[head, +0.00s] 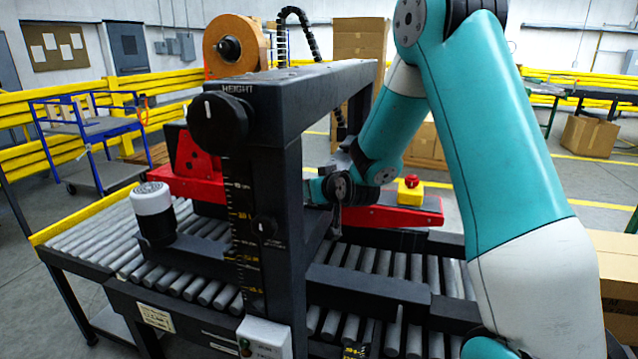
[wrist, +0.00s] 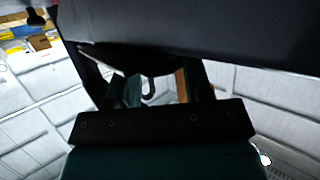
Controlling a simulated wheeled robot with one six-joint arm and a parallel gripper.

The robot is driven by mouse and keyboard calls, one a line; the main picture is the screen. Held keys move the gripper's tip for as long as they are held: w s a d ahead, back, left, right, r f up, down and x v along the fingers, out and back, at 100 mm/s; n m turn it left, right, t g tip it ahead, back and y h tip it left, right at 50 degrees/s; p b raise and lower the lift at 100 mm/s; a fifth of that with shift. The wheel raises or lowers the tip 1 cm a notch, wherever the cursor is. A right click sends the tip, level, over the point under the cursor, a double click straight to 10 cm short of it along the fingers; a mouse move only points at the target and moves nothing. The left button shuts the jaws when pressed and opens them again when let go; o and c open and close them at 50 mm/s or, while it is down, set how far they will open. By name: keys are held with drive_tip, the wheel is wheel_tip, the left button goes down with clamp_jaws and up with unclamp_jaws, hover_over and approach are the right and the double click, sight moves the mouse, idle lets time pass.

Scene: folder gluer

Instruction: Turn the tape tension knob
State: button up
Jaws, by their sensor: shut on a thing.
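In the head view the tape tension knob cannot be told apart behind the frame. An orange-brown tape roll (head: 250,44) stands on top of the machine.
A large black HEIGHT knob (head: 218,122) is on the near upright. The black crossbeam (head: 310,78) runs over the roller conveyor (head: 190,285). A black-and-white cylinder (head: 153,212) stands at left. A red emergency button on a yellow box (head: 410,191) is right of my wrist.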

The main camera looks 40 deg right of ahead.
drive_tip(key=o, duration=0.9)
drive_tip(key=shift+s, duration=0.1)
drive_tip(key=shift+b+v, duration=4.15)
drive_tip(key=shift+v, duration=4.5)
drive_tip(key=shift+f, duration=0.1)
